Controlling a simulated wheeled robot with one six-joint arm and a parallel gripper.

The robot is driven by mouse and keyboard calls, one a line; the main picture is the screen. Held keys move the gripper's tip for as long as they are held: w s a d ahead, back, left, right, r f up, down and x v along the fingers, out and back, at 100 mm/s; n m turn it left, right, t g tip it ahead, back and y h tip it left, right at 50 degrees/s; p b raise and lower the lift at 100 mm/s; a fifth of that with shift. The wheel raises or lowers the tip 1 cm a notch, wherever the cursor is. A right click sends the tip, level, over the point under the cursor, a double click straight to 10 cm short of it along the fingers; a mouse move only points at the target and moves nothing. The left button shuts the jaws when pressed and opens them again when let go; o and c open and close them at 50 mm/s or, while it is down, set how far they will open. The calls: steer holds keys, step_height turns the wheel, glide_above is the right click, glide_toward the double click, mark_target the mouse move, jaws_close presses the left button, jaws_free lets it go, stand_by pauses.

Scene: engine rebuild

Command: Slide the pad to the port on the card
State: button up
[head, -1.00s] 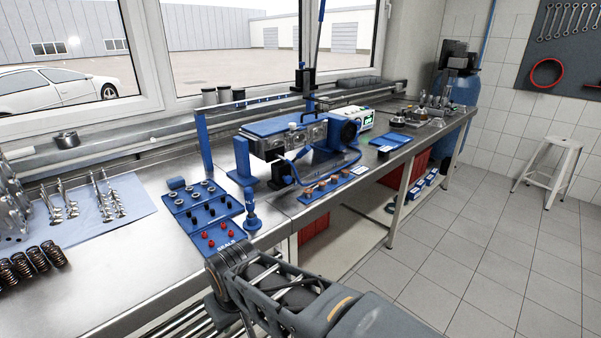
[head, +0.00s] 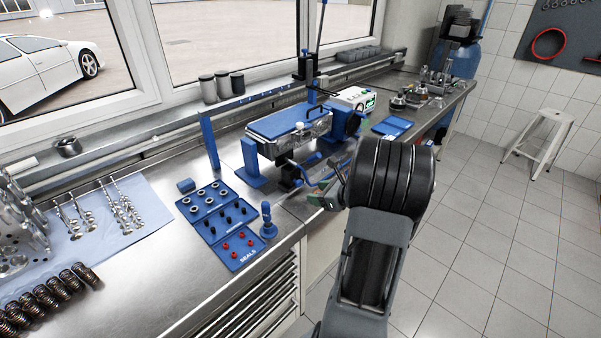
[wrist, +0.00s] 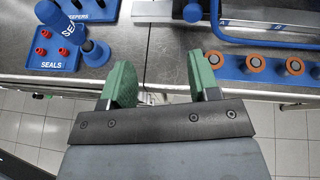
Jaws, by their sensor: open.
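My gripper (wrist: 160,82) is open and empty in the wrist view. Its two green fingers point at the bench front edge, over the gap between the seals tray and a blue strip.
A blue seals tray (head: 247,257) lies left of a standing blue-handled tool (head: 267,222). A blue strip with orange-topped round pieces (wrist: 254,66) lies right of the fingers in the wrist view. Springs (head: 50,297) and valves lie far left. The front bench between is bare.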

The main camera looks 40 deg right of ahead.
mark_target(300, 183)
steer(key=w+f+m+p, duration=0.1)
steer(key=w, duration=0.3)
steer(key=w+d+f+h+p, duration=0.1)
steer(key=w+f, duration=0.1)
steer(key=w, duration=0.2)
steer(key=w+f+m+t, duration=0.1)
steer(key=w+f, duration=0.1)
steer(key=w, duration=0.1)
steer(key=shift+w+d+m+p, duration=0.25)
steer(key=shift+w+m+p, duration=0.05)
steer(key=shift+w+p, duration=0.1)
jaws_close()
